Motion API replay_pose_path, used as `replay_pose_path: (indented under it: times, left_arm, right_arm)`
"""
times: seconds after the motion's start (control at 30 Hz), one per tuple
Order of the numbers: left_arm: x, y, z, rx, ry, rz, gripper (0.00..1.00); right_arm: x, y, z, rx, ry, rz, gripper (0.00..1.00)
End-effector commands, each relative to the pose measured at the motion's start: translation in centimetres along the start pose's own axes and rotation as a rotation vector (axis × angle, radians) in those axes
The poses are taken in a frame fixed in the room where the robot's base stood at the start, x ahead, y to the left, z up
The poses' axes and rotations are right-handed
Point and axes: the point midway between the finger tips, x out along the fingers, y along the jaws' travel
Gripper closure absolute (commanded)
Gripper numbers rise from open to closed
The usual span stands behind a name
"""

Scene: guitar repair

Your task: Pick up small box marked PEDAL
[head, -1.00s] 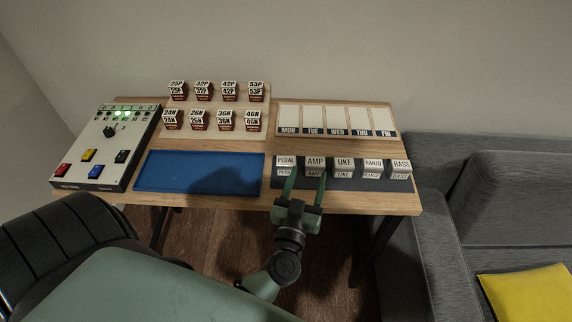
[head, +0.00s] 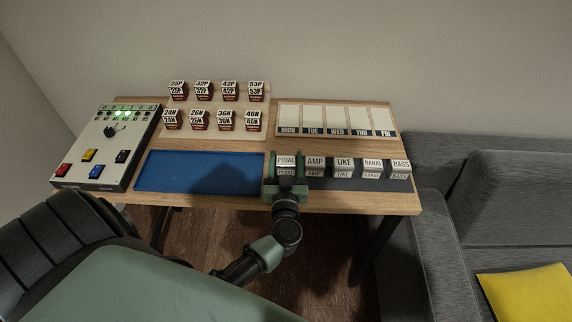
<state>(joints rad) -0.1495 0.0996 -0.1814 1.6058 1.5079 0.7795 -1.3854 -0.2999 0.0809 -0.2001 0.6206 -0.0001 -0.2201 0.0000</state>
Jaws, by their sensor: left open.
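The small white box marked PEDAL (head: 286,161) stands at the left end of a row of boxes on a dark strip (head: 346,185) along the front of the table. My left gripper (head: 287,157) is open, with one finger on each side of the PEDAL box. Whether the fingers touch the box cannot be told. The AMP box (head: 315,162) stands just right of the right finger. My right gripper does not show.
UKE (head: 344,163), BANJO (head: 372,165) and BASS (head: 401,165) boxes continue the row. A blue tray (head: 195,175) lies left of my gripper, a control panel (head: 107,145) further left. A weekday board (head: 336,118) and several small labelled boxes stand behind.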

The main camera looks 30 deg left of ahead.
Motion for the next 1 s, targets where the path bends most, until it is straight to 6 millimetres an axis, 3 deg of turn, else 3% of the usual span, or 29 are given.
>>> replay_pose_path:
  times: [0.13,0.3,0.57,0.77,0.87,1.0]
  left_arm:
    - [0.0,0.0,0.0,0.0,0.0,0.0,0.46]
    - [-0.1,0.0,0.0,0.0,-0.001,0.0,0.92]
    - [-0.1,0.0,-0.1,-0.001,0.0,0.0,0.92]
    - [-0.1,0.0,-1.7,-0.004,-0.001,-0.001,0.92]
    - [-0.1,0.0,-3.4,-0.005,0.0,-0.001,0.92]
    - [-0.1,0.0,-7.3,-0.008,0.002,-0.002,0.92]
  right_arm:
    - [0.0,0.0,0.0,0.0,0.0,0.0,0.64]
    - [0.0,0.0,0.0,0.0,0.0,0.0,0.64]
    - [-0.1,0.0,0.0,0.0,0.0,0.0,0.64]
    - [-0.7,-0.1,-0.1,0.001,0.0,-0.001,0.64]
    - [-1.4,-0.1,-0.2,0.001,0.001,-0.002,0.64]
    - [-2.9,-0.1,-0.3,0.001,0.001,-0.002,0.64]
